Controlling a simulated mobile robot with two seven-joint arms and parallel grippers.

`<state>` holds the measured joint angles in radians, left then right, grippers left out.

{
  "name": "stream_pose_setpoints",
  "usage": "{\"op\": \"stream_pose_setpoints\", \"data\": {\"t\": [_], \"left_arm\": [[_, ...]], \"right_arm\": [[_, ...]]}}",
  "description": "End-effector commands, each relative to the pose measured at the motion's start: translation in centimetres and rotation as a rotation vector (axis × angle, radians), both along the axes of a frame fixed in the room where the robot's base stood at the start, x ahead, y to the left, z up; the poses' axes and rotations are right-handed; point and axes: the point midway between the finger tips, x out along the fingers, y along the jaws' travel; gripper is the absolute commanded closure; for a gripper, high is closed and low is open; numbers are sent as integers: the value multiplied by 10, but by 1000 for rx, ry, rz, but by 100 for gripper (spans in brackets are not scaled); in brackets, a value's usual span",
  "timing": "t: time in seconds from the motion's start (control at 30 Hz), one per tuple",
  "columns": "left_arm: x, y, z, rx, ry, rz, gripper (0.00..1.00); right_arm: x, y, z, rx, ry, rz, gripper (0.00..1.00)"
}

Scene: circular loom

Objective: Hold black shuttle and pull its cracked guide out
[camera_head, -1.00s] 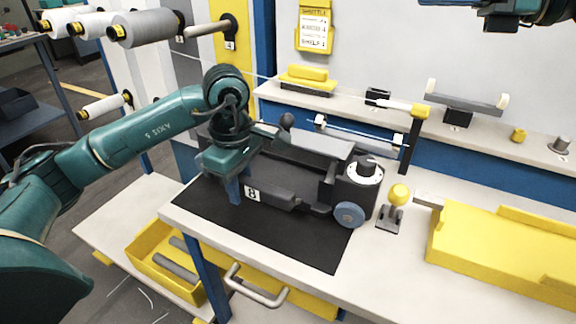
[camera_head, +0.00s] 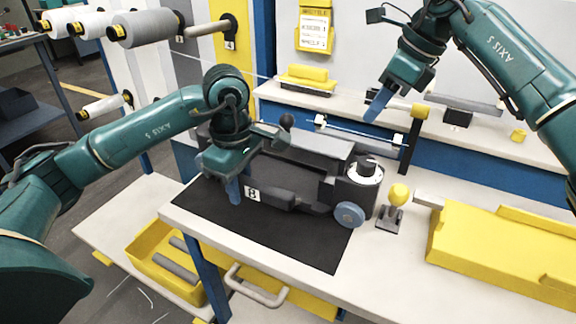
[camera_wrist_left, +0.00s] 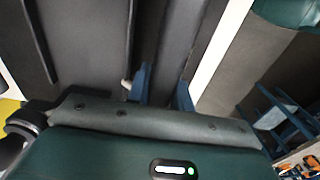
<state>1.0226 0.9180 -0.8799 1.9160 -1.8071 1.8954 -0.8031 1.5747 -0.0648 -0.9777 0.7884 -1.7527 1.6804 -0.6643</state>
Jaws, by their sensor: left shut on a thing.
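The black shuttle (camera_head: 310,187) lies on a dark mat on the bench, with a white label on its side, a dial and a blue wheel at its right end. My left gripper (camera_head: 234,190) is down at its left part, shut on its body. In the left wrist view, the blue fingers of my left gripper (camera_wrist_left: 160,92) straddle a dark wall of the shuttle (camera_wrist_left: 100,45). My right gripper (camera_head: 376,105) hangs above and behind the shuttle's right end, touching nothing visible; its finger gap is hidden. I cannot pick out the cracked guide for certain.
A yellow-knobbed stand (camera_head: 398,198) and a large yellow block (camera_head: 505,250) are right of the shuttle. A thin rod with white ends (camera_head: 355,132) runs behind it. The back shelf holds a yellow-topped item (camera_head: 306,77). The mat's front (camera_head: 270,232) is clear.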

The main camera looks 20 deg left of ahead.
Motion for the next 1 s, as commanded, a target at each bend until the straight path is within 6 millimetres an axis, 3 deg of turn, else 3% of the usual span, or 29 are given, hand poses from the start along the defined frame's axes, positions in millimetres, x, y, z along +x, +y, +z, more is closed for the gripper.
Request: {"op": "stream_pose_setpoints", "data": {"t": [0.3, 0.5, 0.93, 1.0], "left_arm": [[0, 0, -1, 0, 2, -1, 100], [0, 0, -1, -1, 2, -1, 100], [0, 0, -1, -1, 2, -1, 100], [0, 0, -1, -1, 2, -1, 100]], "right_arm": [[1, 19, -44, 2, 2, 1, 69], [2, 26, -61, 2, 1, 0, 69], [2, 29, -68, 2, 0, 0, 69], [2, 29, -68, 2, 0, 0, 74]]}}
